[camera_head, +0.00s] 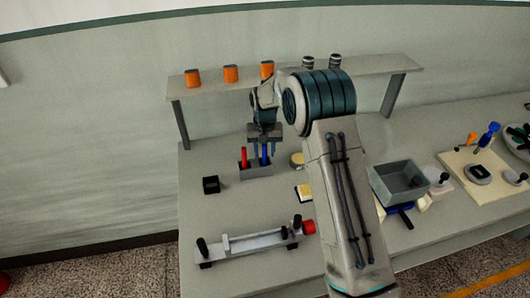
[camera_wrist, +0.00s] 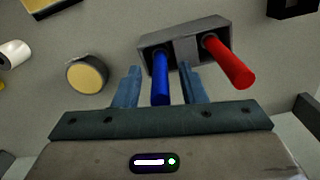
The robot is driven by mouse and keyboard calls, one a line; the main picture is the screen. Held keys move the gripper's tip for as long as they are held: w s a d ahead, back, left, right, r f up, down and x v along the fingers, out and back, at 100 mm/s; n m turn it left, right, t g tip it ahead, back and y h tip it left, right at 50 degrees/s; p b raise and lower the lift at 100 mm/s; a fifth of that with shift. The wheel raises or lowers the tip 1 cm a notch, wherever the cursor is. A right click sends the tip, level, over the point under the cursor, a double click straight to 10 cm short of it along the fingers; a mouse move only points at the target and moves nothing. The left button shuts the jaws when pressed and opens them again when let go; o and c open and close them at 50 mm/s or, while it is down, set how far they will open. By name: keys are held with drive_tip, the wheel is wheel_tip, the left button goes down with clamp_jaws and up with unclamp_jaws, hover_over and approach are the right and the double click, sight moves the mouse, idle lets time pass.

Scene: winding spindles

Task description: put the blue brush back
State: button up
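The blue brush (camera_head: 265,154) stands upright in a dark grey holder (camera_head: 257,171), beside a red brush (camera_head: 243,156). In the wrist view the blue handle (camera_wrist: 161,82) sits in one socket of the holder (camera_wrist: 187,48), and the red handle (camera_wrist: 230,62) in the other. My gripper (camera_head: 264,146) is over the holder, pointing down. In the wrist view my gripper (camera_wrist: 160,84) has its fingers on either side of the blue handle, with a gap visible on both sides. The lower part of the brush is hidden inside the holder.
A black box (camera_head: 211,184) stands left of the holder, and a round tan-topped piece (camera_head: 297,160) to its right. A grey fixture (camera_head: 250,242) lies at the front. A shelf (camera_head: 215,88) with orange spools runs behind. A grey bin (camera_head: 398,181) stands to the right.

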wheel_tip(320, 180, up, 12)
drive_tip(key=shift+s+f+b, duration=0.1)
drive_tip(key=shift+f+b, duration=0.15)
drive_tip(key=shift+b, duration=0.75)
drive_tip(key=s+d+r+t, duration=0.1)
drive_tip(key=s+d+r, duration=0.45)
drive_tip(key=s, duration=0.25)
drive_tip(key=s+d+r+t, duration=0.1)
drive_tip(key=s+d+r, duration=0.4)
drive_tip(key=s+d, duration=0.25)
drive_tip(key=s+d+f+t, duration=0.1)
drive_tip(key=s+d, duration=0.1)
drive_tip(key=s, duration=0.7)
drive_tip(key=s+d+f+m, duration=0.1)
drive_tip(key=s+d+f, duration=0.1)
drive_tip(key=s, duration=0.7)
drive_tip(key=shift+s+d+t, duration=0.35)
drive_tip(key=shift+d+t, duration=0.05)
drive_tip(key=shift+d, duration=0.3)
